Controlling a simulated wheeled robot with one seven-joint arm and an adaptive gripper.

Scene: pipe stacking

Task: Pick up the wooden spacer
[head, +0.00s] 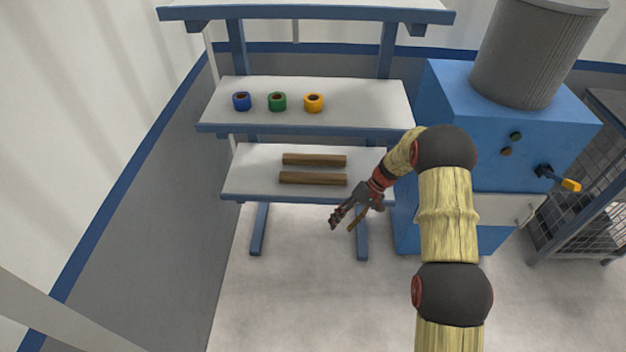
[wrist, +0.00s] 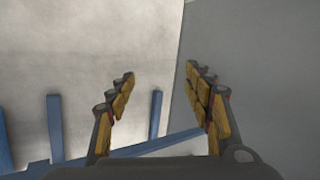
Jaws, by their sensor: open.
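Two brown wooden spacers lie side by side on the lower white shelf in the head view, a back one (head: 314,160) and a front one (head: 313,179). My gripper (head: 342,223) is in front of the shelf's front edge, toward its right end, apart from both spacers. Its fingers are spread and empty. No spacer shows in the wrist view.
The lower shelf (head: 250,184) has a blue front edge. A middle shelf (head: 365,112) above it holds blue (head: 242,102), green (head: 277,102) and yellow (head: 313,103) rings. A blue machine (head: 445,90) stands close at right. The floor (head: 300,290) in front is clear.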

